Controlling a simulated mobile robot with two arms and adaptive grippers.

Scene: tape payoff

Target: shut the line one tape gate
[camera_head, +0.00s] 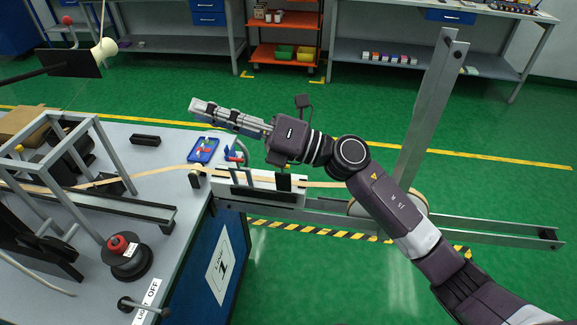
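A tan tape (150,172) runs from the left of the bench to a reel (418,199) at the right, partly hidden by my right arm. Along its path, a white block with black parts (262,181) stands on a metal rail past the bench edge; it may be the tape gate, but I cannot tell whether it is open or shut. A lever (143,308) lies beside a label with "OFF" at the bench front. My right gripper (197,105) points left in the air above and behind the white block, apparently empty; its fingers show side-on. My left gripper is out of view.
A red button on a black base (118,244), a metal frame (85,120) and a blue tray (203,149) are on the bench (180,235). A slanted metal post (430,110) rises at the right. Green floor (330,270) is open around the rail.

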